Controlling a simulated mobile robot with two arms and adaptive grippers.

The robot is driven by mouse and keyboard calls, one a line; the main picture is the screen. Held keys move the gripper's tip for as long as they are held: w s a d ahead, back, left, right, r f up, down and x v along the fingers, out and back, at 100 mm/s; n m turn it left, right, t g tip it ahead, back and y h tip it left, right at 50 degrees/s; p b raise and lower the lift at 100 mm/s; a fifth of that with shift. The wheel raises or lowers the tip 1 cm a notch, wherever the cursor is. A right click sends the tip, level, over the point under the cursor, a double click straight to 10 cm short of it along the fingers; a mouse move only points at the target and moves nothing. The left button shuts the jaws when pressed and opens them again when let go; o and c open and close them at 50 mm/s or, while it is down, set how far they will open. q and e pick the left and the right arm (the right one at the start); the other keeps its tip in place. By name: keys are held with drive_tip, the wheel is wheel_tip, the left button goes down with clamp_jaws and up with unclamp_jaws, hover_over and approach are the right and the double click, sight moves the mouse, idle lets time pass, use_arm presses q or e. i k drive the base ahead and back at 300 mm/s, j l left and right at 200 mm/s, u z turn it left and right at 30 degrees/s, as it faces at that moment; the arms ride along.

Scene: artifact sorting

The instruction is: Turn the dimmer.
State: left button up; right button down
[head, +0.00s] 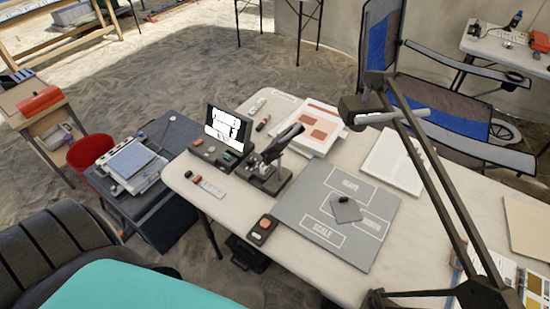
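A small dark box with an orange knob or button and a pale label (262,231) sits at the front edge of the white table, left of the grey sorting mat. It may be the dimmer, but I cannot tell for sure. A dark desk lamp (425,175) reaches over the right side of the table, with its head (365,108) above the table's back part. Another dark control unit with several buttons (218,151) stands below a lit screen (227,127). Neither of my grippers is in view.
The grey mat (300,205) holds a small dark piece (346,208). A microscope-like device (270,170), papers (313,125) and a white tray (395,160) stand on the table (196,213). A camp chair (440,100) is behind it. A teal surface (130,287) fills the lower left.

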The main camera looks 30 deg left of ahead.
sight(250, 160)
drive_tip(key=u, duration=1.25)
